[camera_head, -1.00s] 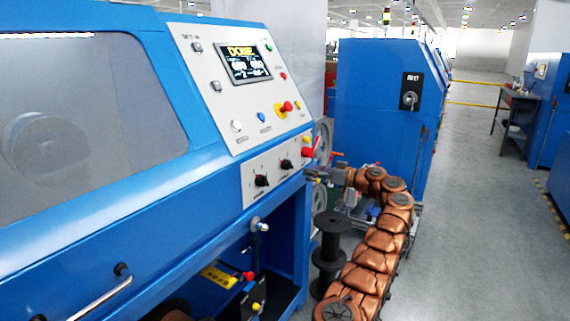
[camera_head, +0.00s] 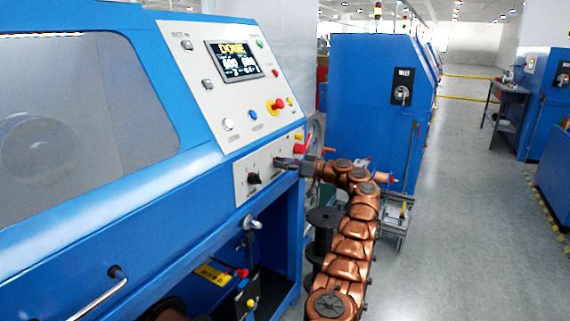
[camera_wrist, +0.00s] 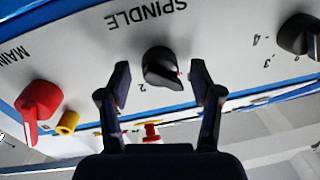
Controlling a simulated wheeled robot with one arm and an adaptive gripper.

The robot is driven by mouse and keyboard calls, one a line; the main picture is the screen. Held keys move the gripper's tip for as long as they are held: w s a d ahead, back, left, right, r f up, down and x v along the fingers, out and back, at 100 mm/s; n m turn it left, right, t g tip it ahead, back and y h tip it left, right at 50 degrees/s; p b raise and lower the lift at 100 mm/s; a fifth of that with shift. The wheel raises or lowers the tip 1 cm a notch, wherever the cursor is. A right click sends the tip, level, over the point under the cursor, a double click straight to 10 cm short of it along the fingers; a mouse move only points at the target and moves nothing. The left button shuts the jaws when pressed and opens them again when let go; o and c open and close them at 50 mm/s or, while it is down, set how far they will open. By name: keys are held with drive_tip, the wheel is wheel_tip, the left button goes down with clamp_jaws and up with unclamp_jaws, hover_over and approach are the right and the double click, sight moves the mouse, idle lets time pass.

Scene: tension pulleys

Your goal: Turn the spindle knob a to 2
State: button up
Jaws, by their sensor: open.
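The spindle knob (camera_wrist: 161,68) is a black rotary knob under the upside-down SPINDLE label in the wrist view. A printed 2 shows beside it, lower left; its exact setting is hard to read. My gripper (camera_wrist: 160,84) is open, with one finger on each side of the knob and visible gaps to it. In the head view my gripper (camera_head: 284,163) is at the lower control panel (camera_head: 268,168) and hides the spindle knob.
Another black knob (camera_head: 253,178) sits left on the panel; it also shows in the wrist view (camera_wrist: 298,34). A red main switch (camera_wrist: 39,99) and a yellow button (camera_wrist: 67,123) are on the spindle knob's other side. A black spool (camera_head: 323,220) stands below. The aisle floor is clear.

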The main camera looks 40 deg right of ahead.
drive_tip(key=shift+c, duration=0.2)
drive_tip(key=c, duration=1.1)
drive_tip(key=m+p, duration=0.1)
drive_tip(key=m, duration=0.6)
drive_tip(key=m+t+p, duration=0.1)
drive_tip(key=m+p, duration=0.1)
drive_tip(key=m, duration=0.5)
drive_tip(key=shift+h, duration=0.3)
drive_tip(key=shift+o, duration=0.2)
drive_tip(key=shift+a+m+p, duration=0.1)
drive_tip(key=shift+m+p, duration=0.55)
drive_tip(key=shift+m, duration=1.75)
drive_tip(key=shift+f, duration=0.1)
